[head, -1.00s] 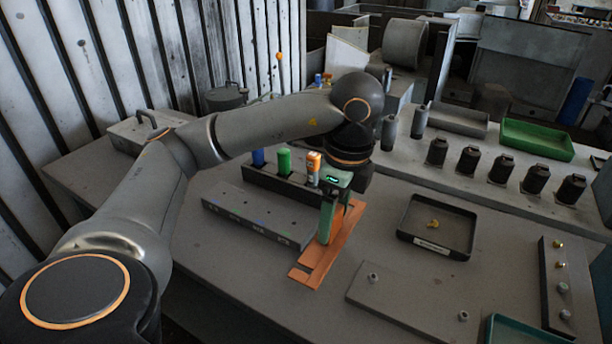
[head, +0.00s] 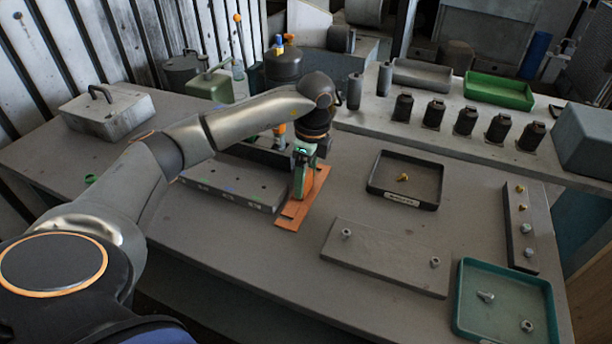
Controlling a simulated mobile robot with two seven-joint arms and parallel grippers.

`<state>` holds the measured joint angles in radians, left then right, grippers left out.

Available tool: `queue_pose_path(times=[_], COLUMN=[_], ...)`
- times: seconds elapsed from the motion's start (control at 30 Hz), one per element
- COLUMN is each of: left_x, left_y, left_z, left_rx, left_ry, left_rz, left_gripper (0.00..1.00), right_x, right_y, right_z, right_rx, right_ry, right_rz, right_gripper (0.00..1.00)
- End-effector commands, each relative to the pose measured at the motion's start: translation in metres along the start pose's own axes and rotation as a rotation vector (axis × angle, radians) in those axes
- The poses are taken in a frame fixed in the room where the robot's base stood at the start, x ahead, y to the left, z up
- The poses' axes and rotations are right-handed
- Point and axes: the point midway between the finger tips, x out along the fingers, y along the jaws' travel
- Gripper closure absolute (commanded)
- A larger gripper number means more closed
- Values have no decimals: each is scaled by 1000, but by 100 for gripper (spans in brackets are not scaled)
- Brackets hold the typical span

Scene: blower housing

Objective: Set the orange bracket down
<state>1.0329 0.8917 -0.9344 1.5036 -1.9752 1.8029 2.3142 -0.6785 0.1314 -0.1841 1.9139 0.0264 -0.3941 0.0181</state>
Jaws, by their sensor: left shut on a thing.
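The orange bracket (head: 289,214) is a long flat piece in the middle of the workbench, beside the right end of the grey block with holes (head: 226,186). My left gripper (head: 299,190), with green-grey fingers, points down and is shut on the bracket, covering part of its left side. The bracket looks level, at or just above the bench top; I cannot tell whether it touches. My right gripper is not in view.
A black tray (head: 377,188) with a small yellow part stands to the right. A grey plate (head: 333,263) with two studs and a teal tray (head: 463,323) lie nearer the front right. Several black cylinders (head: 435,113) line the raised back shelf. Bare bench surrounds the bracket's front end.

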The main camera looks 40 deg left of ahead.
Motion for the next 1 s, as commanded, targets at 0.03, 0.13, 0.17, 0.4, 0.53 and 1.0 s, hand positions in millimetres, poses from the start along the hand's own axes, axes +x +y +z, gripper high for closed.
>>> queue_pose_path(times=[0.03, 0.13, 0.17, 0.4, 0.53, 1.0], left_x=[1, 1, 1, 5, 4, -9], left_y=[0, 0, 0, 0, 0, -1], left_z=[0, -1, -1, -1, -1, -1], left_rx=[0, 0, 0, 0, 0, 0], left_ry=[1, 2, 2, 2, 2, 3], left_rz=[-1, -2, -2, -1, -1, -4], left_gripper=[100, 100, 100, 23, 9, 0], right_x=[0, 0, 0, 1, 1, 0], right_y=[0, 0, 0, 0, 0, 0], right_z=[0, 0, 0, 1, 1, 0], right_rx=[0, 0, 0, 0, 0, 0], right_ry=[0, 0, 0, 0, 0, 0], right_rz=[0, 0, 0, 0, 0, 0], right_gripper=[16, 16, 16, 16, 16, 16])
